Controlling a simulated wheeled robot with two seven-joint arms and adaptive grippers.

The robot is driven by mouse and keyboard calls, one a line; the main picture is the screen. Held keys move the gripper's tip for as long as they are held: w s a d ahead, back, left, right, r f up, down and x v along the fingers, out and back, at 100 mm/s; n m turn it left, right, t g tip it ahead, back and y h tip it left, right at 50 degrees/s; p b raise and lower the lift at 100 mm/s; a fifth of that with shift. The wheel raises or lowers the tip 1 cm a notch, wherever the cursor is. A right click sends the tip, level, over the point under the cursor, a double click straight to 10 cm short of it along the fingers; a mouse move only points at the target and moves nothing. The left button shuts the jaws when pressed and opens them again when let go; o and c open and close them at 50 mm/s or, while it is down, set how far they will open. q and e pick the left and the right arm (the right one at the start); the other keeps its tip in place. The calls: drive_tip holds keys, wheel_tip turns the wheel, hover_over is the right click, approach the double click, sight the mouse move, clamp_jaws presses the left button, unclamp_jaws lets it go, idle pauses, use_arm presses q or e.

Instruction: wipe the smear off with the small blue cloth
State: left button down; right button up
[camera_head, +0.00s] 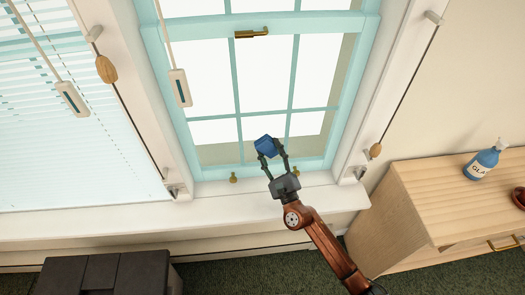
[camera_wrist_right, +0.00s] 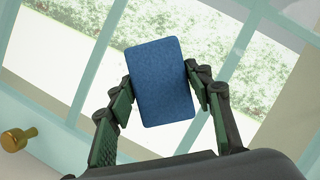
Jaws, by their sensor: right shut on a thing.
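My right gripper (camera_head: 270,162) is shut on the small blue cloth (camera_head: 266,146), a flat-faced block-like pad. It holds the cloth in front of the lower panes of the teal-framed window (camera_head: 237,94). In the right wrist view the cloth (camera_wrist_right: 161,82) sits between the two fingers of the right gripper (camera_wrist_right: 163,90), its broad face towards the camera. I cannot tell whether the cloth touches the glass. I see no clear smear in either view; the cloth and gripper hide part of the pane. My left gripper is out of view.
A white sill (camera_head: 90,222) runs below the window. Brass knobs (camera_head: 233,179) sit on the lower frame. Blind cords with wooden toggles (camera_head: 106,69) hang at the sides. A blue spray bottle (camera_head: 482,162) stands on the wooden cabinet (camera_head: 425,190) at right. A dark box-like piece (camera_head: 105,272) stands lower left.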

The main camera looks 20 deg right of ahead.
sight(260, 152)
drive_tip(key=shift+s+d+f+b, duration=0.15)
drive_tip(key=shift+s+d, duration=0.1)
drive_tip(key=shift+d, duration=0.5)
drive_tip(key=shift+s+d+r+b, duration=0.1)
drive_tip(key=shift+s+d+b, duration=0.1)
drive_tip(key=shift+d, duration=0.5)
drive_tip(key=shift+s+d, duration=0.15)
drive_tip(key=shift+d, duration=0.25)
drive_tip(key=shift+a, duration=0.1)
drive_tip(key=shift+w+a+r+p, duration=0.1)
drive_tip(key=shift+w+a+p, duration=0.15)
drive_tip(key=shift+a, duration=0.4)
drive_tip(key=shift+w+a+r+p, duration=0.1)
drive_tip(key=shift+w+a, duration=0.25)
drive_tip(key=shift+a, duration=0.3)
drive_tip(key=shift+w+a+f+p, duration=0.1)
drive_tip(key=shift+w+a+p, duration=0.2)
drive_tip(key=shift+a, duration=0.8)
drive_tip(key=shift+w+a+f+p, duration=0.15)
drive_tip(key=shift+w+a, duration=0.15)
drive_tip(key=shift+a, duration=0.75)
drive_tip(key=shift+w+a+r, duration=0.1)
drive_tip(key=shift+w+a, duration=0.1)
drive_tip(key=shift+a, duration=0.7)
drive_tip(key=shift+w+a, duration=0.2)
drive_tip(key=shift+a, duration=0.65)
